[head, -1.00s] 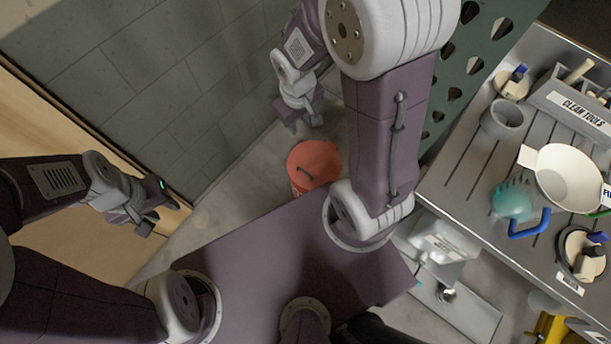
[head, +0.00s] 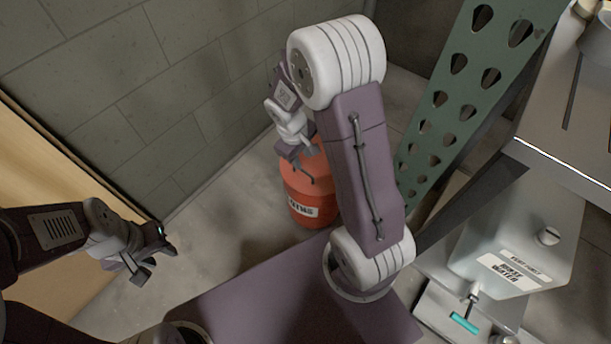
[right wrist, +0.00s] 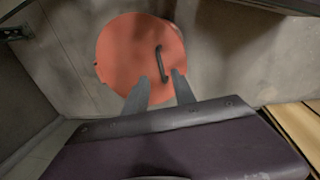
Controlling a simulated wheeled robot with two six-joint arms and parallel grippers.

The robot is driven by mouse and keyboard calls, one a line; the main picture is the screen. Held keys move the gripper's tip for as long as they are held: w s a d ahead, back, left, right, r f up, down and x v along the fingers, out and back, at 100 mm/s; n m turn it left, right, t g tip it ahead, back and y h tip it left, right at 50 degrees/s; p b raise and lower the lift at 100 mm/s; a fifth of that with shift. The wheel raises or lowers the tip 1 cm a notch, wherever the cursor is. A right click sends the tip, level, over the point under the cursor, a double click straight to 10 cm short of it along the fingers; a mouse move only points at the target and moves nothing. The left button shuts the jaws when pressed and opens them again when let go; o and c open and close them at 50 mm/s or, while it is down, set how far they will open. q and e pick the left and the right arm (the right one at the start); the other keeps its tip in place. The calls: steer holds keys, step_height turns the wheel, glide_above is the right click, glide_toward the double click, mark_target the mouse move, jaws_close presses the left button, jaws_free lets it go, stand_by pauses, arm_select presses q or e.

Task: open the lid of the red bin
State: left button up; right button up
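The red bin (head: 308,190) stands on the floor near the wall, with a white label on its front. Its round lid (right wrist: 122,50) is down and has a dark bar handle (right wrist: 162,63). My right gripper (head: 299,153) is over the lid and hides part of it in the head view. In the right wrist view the right gripper (right wrist: 160,76) is open, and the near end of the handle shows between its fingertips. I cannot tell whether they touch the lid. My left gripper (head: 157,264) is open and empty, away from the bin at the left.
A grey wall (head: 190,80) runs behind the bin. A green perforated panel (head: 455,110) and a bench (head: 570,110) stand to the right. A labelled white container (head: 520,225) is below the bench. The floor left of the bin is clear.

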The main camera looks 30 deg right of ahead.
mark_target(306, 172)
steer(key=f+b, duration=0.2)
steer(key=f, duration=0.1)
steer(key=d+f+b, duration=0.1)
steer(key=f+b, duration=0.1)
steer(key=f, duration=0.1)
steer(key=f+b, duration=0.2)
steer(key=f, duration=0.1)
steer(key=shift+w+d+b, duration=0.3)
steer(key=shift+r, duration=0.1)
steer(key=shift+c, duration=0.3)
jaws_close()
stand_by(0.5)
